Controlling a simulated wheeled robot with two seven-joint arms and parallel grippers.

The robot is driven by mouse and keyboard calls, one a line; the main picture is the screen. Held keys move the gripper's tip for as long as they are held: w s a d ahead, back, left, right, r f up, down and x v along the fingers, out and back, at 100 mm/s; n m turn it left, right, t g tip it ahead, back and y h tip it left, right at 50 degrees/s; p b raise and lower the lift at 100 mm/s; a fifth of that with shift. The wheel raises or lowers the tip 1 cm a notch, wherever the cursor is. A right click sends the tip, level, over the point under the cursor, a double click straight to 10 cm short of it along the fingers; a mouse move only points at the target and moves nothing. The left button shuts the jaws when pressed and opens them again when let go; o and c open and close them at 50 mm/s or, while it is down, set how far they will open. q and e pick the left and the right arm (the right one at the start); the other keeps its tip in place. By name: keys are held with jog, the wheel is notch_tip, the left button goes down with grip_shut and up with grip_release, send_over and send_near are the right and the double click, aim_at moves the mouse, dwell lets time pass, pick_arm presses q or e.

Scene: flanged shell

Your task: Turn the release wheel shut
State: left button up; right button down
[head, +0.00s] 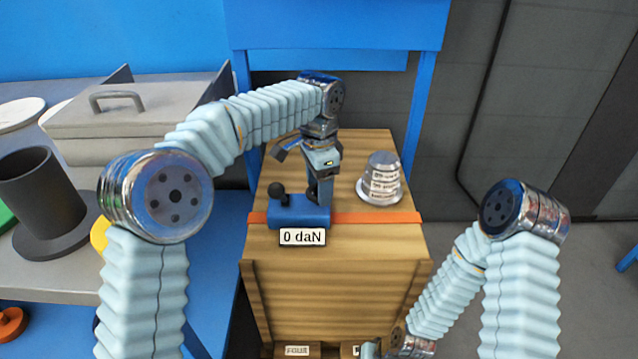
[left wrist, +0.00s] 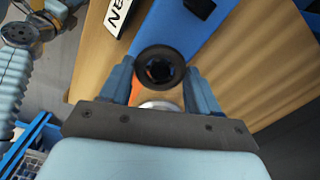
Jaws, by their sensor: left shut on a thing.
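A blue tensioner block (head: 298,212) sits on an orange strap (head: 375,217) across a wooden crate, with a "0 daN" label in front. In the left wrist view, the black round release wheel (left wrist: 160,67) lies between the two blue fingers of my left gripper (left wrist: 160,85). In the head view my left gripper (head: 318,190) points down at the block's right end and mostly hides the wheel. The gripper is shut on the wheel. My right gripper (head: 370,349) is low at the bottom edge, largely cut off, so its jaws cannot be read.
A silver flanged shell (head: 381,181) stands on the crate top (head: 350,150), right of the block. A black ball knob (head: 277,190) rises from the block's left side. A grey bench at left holds a dark cylinder (head: 42,200) and a grey lidded box (head: 125,115).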

pick_arm(q)
jog(key=o, duration=1.1)
jog(key=shift+c, duration=0.2)
notch_tip(320, 180, up, 14)
jog(key=shift+f, duration=0.1)
